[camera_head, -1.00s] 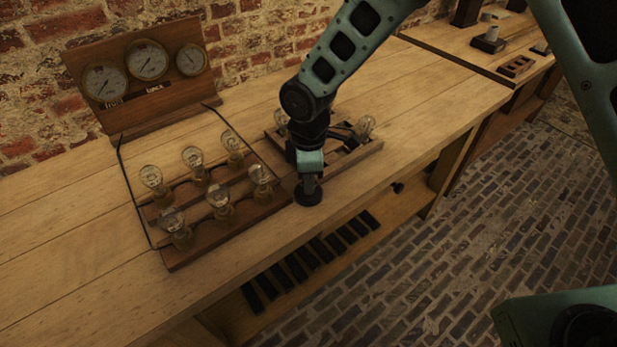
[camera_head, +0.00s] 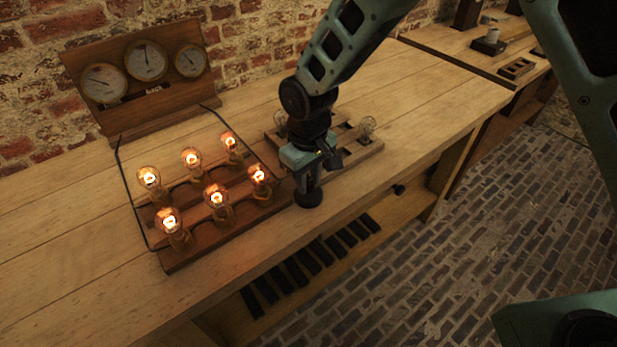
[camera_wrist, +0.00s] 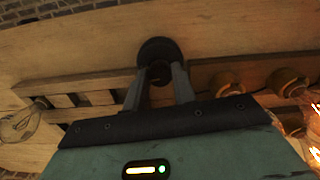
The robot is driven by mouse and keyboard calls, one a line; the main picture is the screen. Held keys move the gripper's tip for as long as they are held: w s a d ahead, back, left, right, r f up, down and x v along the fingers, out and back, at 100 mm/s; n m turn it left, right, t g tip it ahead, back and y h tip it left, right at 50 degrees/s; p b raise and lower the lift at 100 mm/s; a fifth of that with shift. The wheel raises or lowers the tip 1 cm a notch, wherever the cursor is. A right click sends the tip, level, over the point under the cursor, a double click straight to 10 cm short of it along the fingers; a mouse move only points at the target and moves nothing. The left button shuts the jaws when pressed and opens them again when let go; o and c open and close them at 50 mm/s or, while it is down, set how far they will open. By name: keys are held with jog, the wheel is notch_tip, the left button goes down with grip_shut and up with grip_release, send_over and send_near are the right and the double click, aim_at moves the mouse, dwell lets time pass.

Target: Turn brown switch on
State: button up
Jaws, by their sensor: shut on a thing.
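The switch (camera_head: 307,199) is a dark, round piece on the workbench near its front edge, just right of the bulb board. It also shows in the wrist view (camera_wrist: 161,48), with its knob between my fingertips. My gripper (camera_head: 310,184) points down onto it and is shut on the knob. The fingers hide part of the switch, and its brown colour is hard to tell in this light. Several bulbs on the wooden bulb board (camera_head: 187,256) glow orange.
A gauge panel (camera_head: 163,107) with three dials stands at the back left. Dark bars lie on the shelf below. The bench right of the rack is clear.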

aim_at(309, 182)
jog(key=shift+m, duration=0.6)
jog(key=o, duration=1)
jog(key=shift+r, duration=0.15)
notch_tip(309, 182, up, 17)
jog(key=shift+b, duration=0.45)
jog(key=shift+r, duration=0.1)
jog(key=s+d+f, duration=0.1)
jog(key=s+d, duration=0.5)
jog(key=s, duration=0.6)
jog(key=s+d, duration=0.5)
jog(key=s, duration=0.7)
jog(key=shift+d+f+n+y, duration=0.3)
jog(key=shift+d+f, duration=0.05)
jog(key=shift+f, duration=0.05)
